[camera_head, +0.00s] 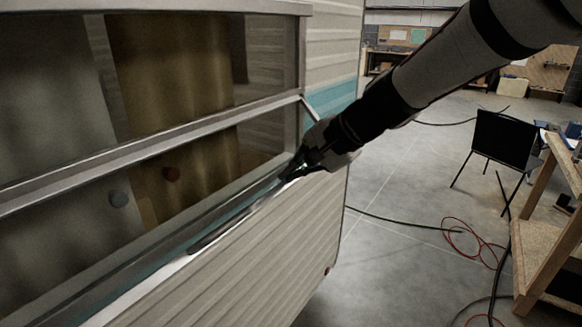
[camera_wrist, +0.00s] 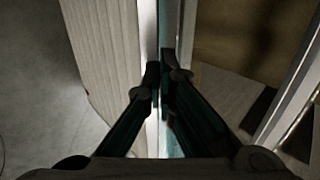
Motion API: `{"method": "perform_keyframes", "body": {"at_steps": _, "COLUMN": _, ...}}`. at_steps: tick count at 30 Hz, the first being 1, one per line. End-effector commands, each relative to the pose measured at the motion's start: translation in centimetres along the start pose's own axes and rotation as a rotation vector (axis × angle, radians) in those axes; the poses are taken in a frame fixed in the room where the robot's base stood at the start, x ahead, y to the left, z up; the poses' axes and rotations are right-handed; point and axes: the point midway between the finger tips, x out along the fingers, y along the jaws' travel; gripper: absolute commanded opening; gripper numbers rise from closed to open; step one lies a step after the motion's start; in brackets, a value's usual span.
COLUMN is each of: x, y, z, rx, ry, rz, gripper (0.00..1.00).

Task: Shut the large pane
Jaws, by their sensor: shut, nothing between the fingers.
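The large pane (camera_head: 60,85) is a dark, see-through window in the camper's side. It seems swung outward, its pale lower rail (camera_head: 150,150) standing clear of the sill (camera_head: 220,222), with a thin stay at its right end. What looks like that rail (camera_wrist: 290,90) also slants down the right of the wrist view. My gripper (camera_head: 288,176) is at the right end of the sill, below the rail. In the wrist view my gripper (camera_wrist: 161,76) has its fingertips together and empty, over or against the sill strip; contact is unclear.
Ribbed camper siding (camera_head: 270,250) lies below the window. Through the glass I see curtains (camera_head: 180,60) and two round knobs. To the right are open concrete floor, a black folding chair (camera_head: 503,140), a wooden bench (camera_head: 545,225) and loose cables (camera_head: 470,240).

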Motion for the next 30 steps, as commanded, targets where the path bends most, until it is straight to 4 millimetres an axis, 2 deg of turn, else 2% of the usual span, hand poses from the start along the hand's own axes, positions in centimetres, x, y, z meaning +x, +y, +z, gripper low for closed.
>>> {"method": "perform_keyframes", "body": {"at_steps": 11, "x": 1.4, "y": 0.4, "z": -0.3, "rx": 0.000, "ry": 0.002, "rz": -0.063, "gripper": 0.00}}
{"method": "perform_keyframes", "body": {"at_steps": 30, "x": 5.1, "y": 0.7, "z": -0.2, "rx": -0.003, "ry": 0.001, "rz": -0.271, "gripper": 0.00}}
